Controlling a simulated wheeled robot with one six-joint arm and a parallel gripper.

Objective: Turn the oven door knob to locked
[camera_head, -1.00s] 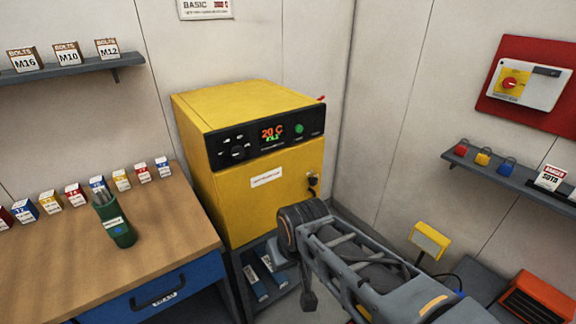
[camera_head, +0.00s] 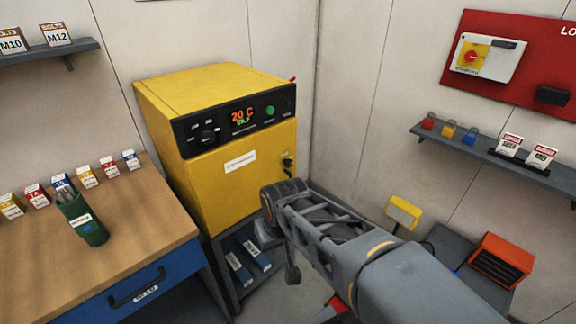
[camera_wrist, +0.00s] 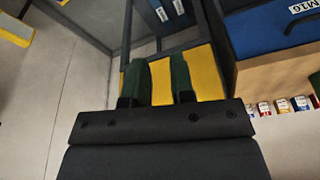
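The yellow oven (camera_head: 225,190) stands on a dark stand, its door facing front. The black door knob (camera_head: 288,162) is at the right side of the oven front, just above my arm in the head view. It looks blurred and small, so I cannot read its setting. My gripper (camera_wrist: 161,63) shows in the wrist view with two dark green fingers apart and nothing between them. The yellow oven surface (camera_wrist: 160,80) shows behind and between the fingers. The knob cannot be made out in the wrist view, and the fingertips cannot be made out clearly in the head view.
A wooden bench (camera_head: 125,255) with several small boxes and a green holder (camera_head: 85,220) is left of the oven. A shelf with padlocks (camera_head: 450,130) and tags is on the right wall. A yellow lamp (camera_head: 403,213) and orange heater (camera_head: 500,260) stand low at right.

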